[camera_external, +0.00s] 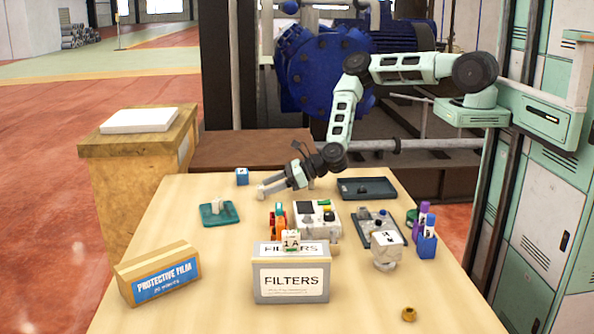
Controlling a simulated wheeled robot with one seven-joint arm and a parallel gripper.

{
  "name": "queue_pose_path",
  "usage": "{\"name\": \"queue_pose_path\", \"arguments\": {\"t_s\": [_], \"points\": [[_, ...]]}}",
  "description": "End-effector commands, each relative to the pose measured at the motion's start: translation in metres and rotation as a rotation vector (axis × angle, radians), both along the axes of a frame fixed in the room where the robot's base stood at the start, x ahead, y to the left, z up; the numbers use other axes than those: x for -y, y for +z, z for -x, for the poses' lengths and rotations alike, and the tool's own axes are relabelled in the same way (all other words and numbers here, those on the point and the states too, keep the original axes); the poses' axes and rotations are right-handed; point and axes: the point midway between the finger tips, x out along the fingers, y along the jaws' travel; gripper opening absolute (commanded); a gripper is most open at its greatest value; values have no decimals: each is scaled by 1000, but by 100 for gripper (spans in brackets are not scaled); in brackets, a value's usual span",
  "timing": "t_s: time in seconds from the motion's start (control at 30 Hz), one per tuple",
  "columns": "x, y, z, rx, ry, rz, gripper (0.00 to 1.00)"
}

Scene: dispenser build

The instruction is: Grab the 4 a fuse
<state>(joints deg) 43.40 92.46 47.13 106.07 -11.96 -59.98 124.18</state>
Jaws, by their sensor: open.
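No label reading 4 A is legible, so I cannot tell which thing is the 4 A fuse. A small white block marked 1 A (291,240) sits on top of the FILTERS box (291,283). A small pale block (217,205) stands on a teal tray (207,218) at the left; its marking is too small to read. A small blue block (242,176) with a pale mark stands near the far edge. My gripper (261,189) is open and seems empty, over the back of the table, right of the teal tray and near the blue block.
A PROTECTIVE FILM box (158,273) lies front left. Orange tools (279,222), a pale device with knobs (317,220) and a white labelled object (387,250) crowd the middle and right. A dark tray (367,188) lies behind. The front right is mostly clear except a brass piece (409,314).

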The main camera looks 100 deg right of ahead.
Motion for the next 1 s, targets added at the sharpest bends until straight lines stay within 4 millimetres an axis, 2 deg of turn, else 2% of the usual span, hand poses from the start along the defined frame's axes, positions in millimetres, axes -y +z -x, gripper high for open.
{"name": "queue_pose_path", "arguments": {"t_s": [0.03, 0.3, 0.6, 0.63, 0.7, 0.8, 1.0], "points": [[-2, 4, -7, 2, -1, 1, 56], [-3, -10, -32, 1, -1, 0, 56], [-3, -13, -35, 1, 0, -1, 56], [-3, -13, -35, 1, 0, -1, 51], [-3, -13, -35, 1, 0, -1, 31], [-3, -12, -35, 1, 0, 0, 9], [-3, -12, -35, 1, -1, 0, 9]]}}
